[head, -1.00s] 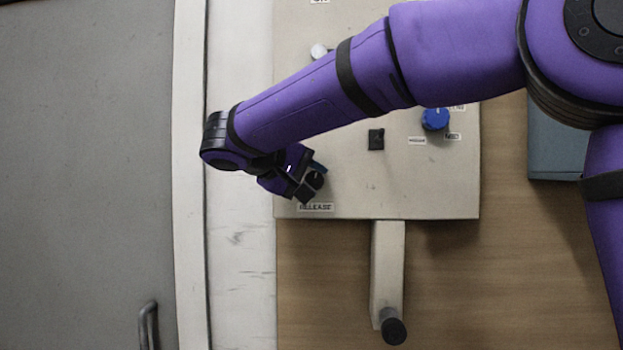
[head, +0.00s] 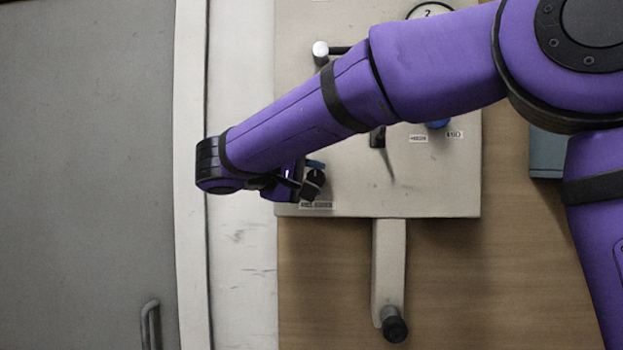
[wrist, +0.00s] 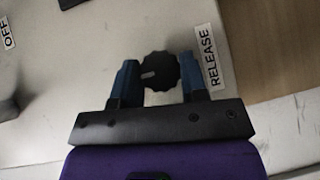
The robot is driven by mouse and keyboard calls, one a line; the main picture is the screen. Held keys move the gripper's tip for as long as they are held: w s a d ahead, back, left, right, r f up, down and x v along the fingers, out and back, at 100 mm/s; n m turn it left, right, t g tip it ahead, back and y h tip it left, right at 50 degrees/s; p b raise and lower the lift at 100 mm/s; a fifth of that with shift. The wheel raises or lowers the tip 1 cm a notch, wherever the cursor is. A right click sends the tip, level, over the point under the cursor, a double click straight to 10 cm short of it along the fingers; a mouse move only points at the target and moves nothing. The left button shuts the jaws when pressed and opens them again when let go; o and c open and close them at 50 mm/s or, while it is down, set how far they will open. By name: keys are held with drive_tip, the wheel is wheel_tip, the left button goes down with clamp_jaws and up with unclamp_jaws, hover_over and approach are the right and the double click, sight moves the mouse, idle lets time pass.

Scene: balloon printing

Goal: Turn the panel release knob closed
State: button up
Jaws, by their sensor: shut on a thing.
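The panel release knob is a black, ridged round knob (wrist: 161,71) with a short white mark that points left in the wrist view. It sits beside the RELEASE label (wrist: 207,57) near the lower left corner of the beige panel (head: 440,185). My gripper (wrist: 158,64) has one blue finger on each side of the knob and is shut on it. In the head view my gripper (head: 308,178) is at the knob, just above the RELEASE label (head: 317,205), and partly hides the knob.
A black switch (head: 377,137) and a blue knob (head: 438,124), both partly behind my arm, are on the panel. A white-tipped lever (head: 320,50) is higher up. A crank arm (head: 388,270) hangs below. An OFF label (wrist: 6,34) shows in the wrist view.

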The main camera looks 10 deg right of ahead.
drive_tip(key=shift+f, duration=0.1)
drive_tip(key=o, duration=0.9)
drive_tip(key=shift+a, duration=0.1)
drive_tip(key=v, duration=1)
drive_tip(key=shift+s+a, duration=0.25)
drive_tip(key=shift+a, duration=0.05)
